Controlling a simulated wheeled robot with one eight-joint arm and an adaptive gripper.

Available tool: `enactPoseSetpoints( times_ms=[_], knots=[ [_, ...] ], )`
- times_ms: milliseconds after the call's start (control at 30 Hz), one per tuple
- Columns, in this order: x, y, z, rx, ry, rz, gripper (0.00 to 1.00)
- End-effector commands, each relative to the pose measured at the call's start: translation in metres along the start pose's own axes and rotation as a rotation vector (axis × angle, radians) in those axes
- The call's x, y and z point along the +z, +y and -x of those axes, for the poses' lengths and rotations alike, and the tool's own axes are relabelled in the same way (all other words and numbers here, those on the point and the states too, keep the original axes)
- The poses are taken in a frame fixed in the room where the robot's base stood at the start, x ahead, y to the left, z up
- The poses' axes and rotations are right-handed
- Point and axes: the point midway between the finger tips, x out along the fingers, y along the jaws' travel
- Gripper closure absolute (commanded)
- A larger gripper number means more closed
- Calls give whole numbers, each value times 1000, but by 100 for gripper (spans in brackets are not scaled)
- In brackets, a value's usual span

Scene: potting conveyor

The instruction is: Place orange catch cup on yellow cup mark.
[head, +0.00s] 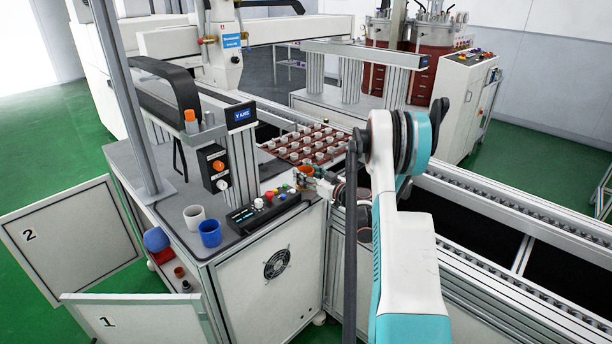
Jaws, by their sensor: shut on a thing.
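The orange catch cup (305,171) is at the far right corner of the grey bench top, small and partly covered by my gripper. My gripper (306,179) reaches in from the right and is shut on the cup. I cannot tell whether the cup touches the surface below it. I cannot make out the yellow cup mark in this view.
A control panel with buttons (262,208) lies just left of my gripper. A grey cup (194,216) and a blue cup (210,233) stand at the bench's front left. A red tray (291,151) of small white pots lies behind the gripper on the conveyor.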

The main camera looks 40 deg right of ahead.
Motion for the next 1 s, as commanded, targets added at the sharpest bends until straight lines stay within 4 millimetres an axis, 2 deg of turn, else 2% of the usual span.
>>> enactPoseSetpoints(
  times_ms=[167, 200, 267, 733, 1000],
  knots=[
    [5, 0, 0, 0, 0, 0, 74],
    [4, 0, 0, 0, 0, 0, 45],
    [3, 0, 0, 0, 0, 0, 34],
    [-2, 1, 2, 1, 0, 0, 34],
    [-3, 2, 54, 4, 0, 0, 34]
  ],
)
